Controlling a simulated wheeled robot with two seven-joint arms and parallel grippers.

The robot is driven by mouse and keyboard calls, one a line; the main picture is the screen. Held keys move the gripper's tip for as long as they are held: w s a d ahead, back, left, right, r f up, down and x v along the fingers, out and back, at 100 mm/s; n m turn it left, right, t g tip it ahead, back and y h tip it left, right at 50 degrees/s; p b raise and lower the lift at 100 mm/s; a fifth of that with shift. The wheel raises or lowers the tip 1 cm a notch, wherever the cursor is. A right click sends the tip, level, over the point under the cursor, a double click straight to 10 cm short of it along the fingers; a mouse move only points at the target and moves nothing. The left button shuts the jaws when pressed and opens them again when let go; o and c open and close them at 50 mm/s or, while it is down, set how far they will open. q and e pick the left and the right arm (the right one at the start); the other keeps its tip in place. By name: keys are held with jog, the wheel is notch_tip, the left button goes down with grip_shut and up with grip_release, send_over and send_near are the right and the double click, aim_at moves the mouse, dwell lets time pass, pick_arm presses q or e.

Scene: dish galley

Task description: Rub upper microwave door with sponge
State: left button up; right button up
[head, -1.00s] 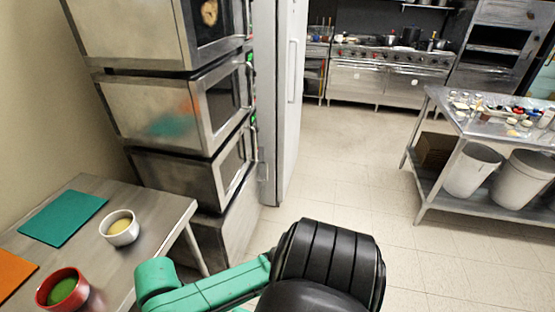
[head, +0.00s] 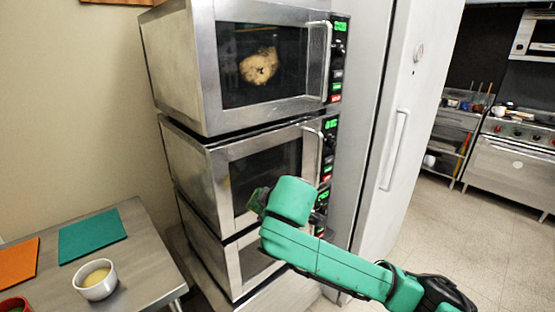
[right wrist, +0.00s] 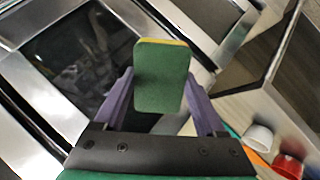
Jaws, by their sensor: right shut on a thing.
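The upper microwave (head: 175,62) tops a stack of microwaves. Its dark door glass (head: 285,40) is shut and carries a tan smear (head: 259,66) near the middle. My right gripper (head: 257,200) is lower, in front of the stack's middle microwave, below the upper door and apart from it. In the right wrist view my right gripper (right wrist: 158,98) is shut on a green sponge (right wrist: 162,76) with a yellow layer at its far edge. A dark microwave door (right wrist: 70,60) lies beyond it. The sponge is not clear in the head view. My left gripper is out of view.
A steel table (head: 135,235) with a teal mat (head: 92,236), an orange mat (head: 18,262) and a white bowl (head: 96,281) stands at the left. A tall white door (head: 405,90) is just right of the stack. The floor beyond is clear.

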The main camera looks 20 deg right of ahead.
notch_tip(320, 180, up, 13)
jog(key=w+n+t+y, duration=0.2)
jog(key=n+t+y, duration=0.1)
jog(key=t, duration=0.1)
jog(key=n+t+y+b, duration=0.1)
jog(key=n+t+y, duration=0.1)
jog(key=t+y, duration=0.15)
send_near(241, 68)
pick_arm(q)
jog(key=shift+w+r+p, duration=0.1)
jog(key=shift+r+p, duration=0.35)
jog(key=shift+p, duration=0.65)
pick_arm(e)
jog(key=shift+g+y, duration=0.45)
jog(key=shift+d+r+x, duration=0.1)
jog(key=shift+r+x, duration=0.05)
jog(key=shift+x, duration=0.95)
jog(key=shift+d+r+x, duration=0.1)
jog(key=shift+d+x, duration=0.05)
jog(key=shift+x, duration=0.95)
jog(key=shift+w, duration=0.15)
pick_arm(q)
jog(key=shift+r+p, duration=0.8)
pick_arm(e)
jog(key=shift+x, duration=0.85)
